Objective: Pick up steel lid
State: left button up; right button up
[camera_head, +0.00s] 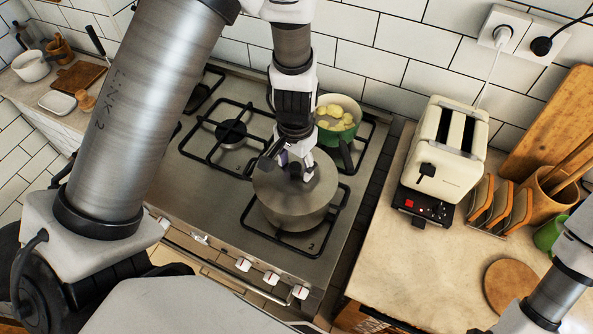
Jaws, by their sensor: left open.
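The steel lid (322,187) sits on a steel pot (298,218) on the front right burner of the stove. It has a dark knob in its middle. My left gripper (293,168) points down over the lid, with its open fingertips around or just above the knob. The gripper partly hides the knob, so I cannot tell whether the fingers touch it. Part of my right arm shows at the lower right, but its gripper is not in view.
A green pot (342,128) with pale yellow pieces stands on the burner just behind the lid. A cream toaster (446,150) stands on the counter to the right, with a toast rack (500,204) beside it. A round board (511,281) lies in front. The tiled wall bounds the back.

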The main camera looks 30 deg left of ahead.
pick_arm(q)
jog(key=shift+s+d+r, duration=0.1)
jog(key=shift+s+r, duration=0.05)
jog(key=shift+s, duration=0.05)
jog(key=shift+c, duration=0.4)
jog(key=shift+s+r, duration=0.15)
jog(key=shift+s, duration=0.1)
jog(key=c, duration=0.5)
jog(key=shift+s, duration=0.15)
grip_shut()
